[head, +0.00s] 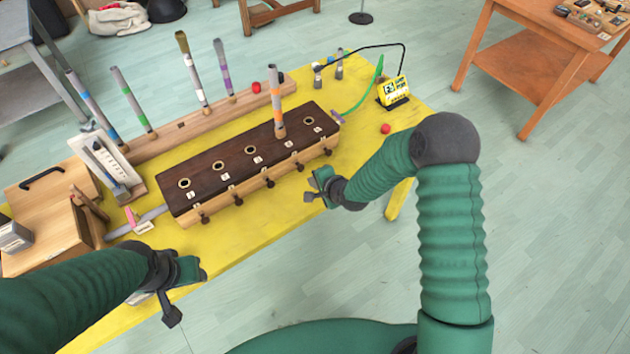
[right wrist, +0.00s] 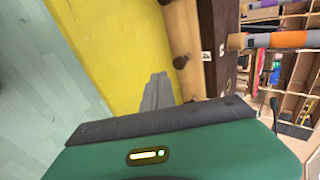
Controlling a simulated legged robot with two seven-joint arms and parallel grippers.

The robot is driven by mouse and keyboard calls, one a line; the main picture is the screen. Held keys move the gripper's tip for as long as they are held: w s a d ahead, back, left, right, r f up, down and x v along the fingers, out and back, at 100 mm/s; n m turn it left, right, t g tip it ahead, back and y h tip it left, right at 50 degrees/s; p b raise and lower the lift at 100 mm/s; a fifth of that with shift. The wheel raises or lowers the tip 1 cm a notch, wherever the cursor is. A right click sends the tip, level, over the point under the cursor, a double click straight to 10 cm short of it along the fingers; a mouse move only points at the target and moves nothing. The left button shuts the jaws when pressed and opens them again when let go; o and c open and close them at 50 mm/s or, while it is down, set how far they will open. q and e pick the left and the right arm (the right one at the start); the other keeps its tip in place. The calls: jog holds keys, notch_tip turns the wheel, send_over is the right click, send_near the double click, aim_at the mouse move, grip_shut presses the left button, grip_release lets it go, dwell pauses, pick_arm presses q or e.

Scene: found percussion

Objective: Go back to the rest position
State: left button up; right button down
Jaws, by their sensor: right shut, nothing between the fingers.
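My right gripper (head: 318,190) is shut and empty, in front of the right part of the dark wooden block (head: 232,155) and apart from it. In the right wrist view its shut fingers (right wrist: 158,92) point over the yellow table, beside the block's pegs. A grey tube with an orange band (head: 274,98) stands upright in one of the block's holes.
Wooden side table (head: 530,70) at upper right.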

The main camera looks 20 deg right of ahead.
jog(key=v, duration=0.3)
jog(key=shift+s+d+r, duration=0.15)
jog(key=shift+d+r, duration=0.05)
jog(key=shift+d, duration=0.3)
pick_arm(q)
jog(key=shift+w+d+r, duration=0.15)
jog(key=shift+w+r, duration=0.1)
jog(key=shift+r, duration=0.05)
pick_arm(e)
jog(key=s+d+r+n+g+h, duration=0.1)
jog(key=s+r+n+g, duration=0.1)
jog(key=s+n, duration=0.3)
jog(key=s+d+r+n+g, duration=0.1)
jog(key=s+r+n, duration=0.3)
jog(key=s, duration=0.6)
jog(key=s+d+r+n+g+h, duration=0.1)
jog(key=s+r+n+g, duration=0.2)
jog(key=s, duration=0.4)
jog(key=r+n, duration=0.1)
jog(key=n, duration=0.1)
jog(key=shift+s+d+n+h, duration=0.3)
jog(key=shift+s+d+n, duration=0.05)
jog(key=shift+d+n, duration=0.05)
jog(key=shift+a+r, duration=0.1)
